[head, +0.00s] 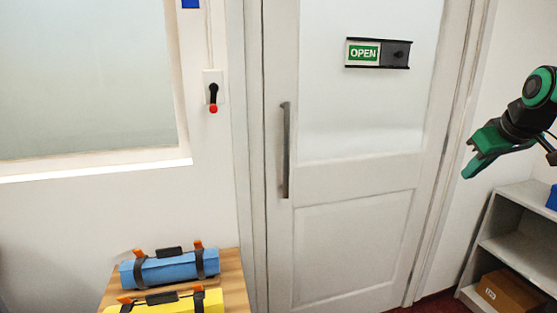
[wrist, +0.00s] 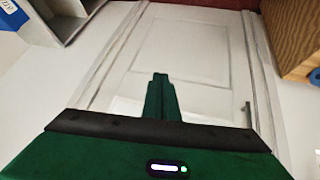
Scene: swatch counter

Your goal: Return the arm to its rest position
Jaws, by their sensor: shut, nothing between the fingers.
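My gripper (head: 474,165) is at the right of the head view, green with a dark wrist, pointing down and left. It is in the air in front of the wall to the right of the door, above the grey shelf. In the wrist view my gripper's green fingers (wrist: 160,77) are together, with nothing between them. Part of my arm runs out of the head view at the right edge.
A white door (head: 350,240) with an OPEN sign (head: 364,53) and a vertical handle (head: 286,150) fills the middle. A grey shelf (head: 503,250) with a cardboard box (head: 508,295) stands lower right. A wooden counter (head: 113,290) holds a blue roll (head: 170,269) and a yellow roll (head: 210,302).

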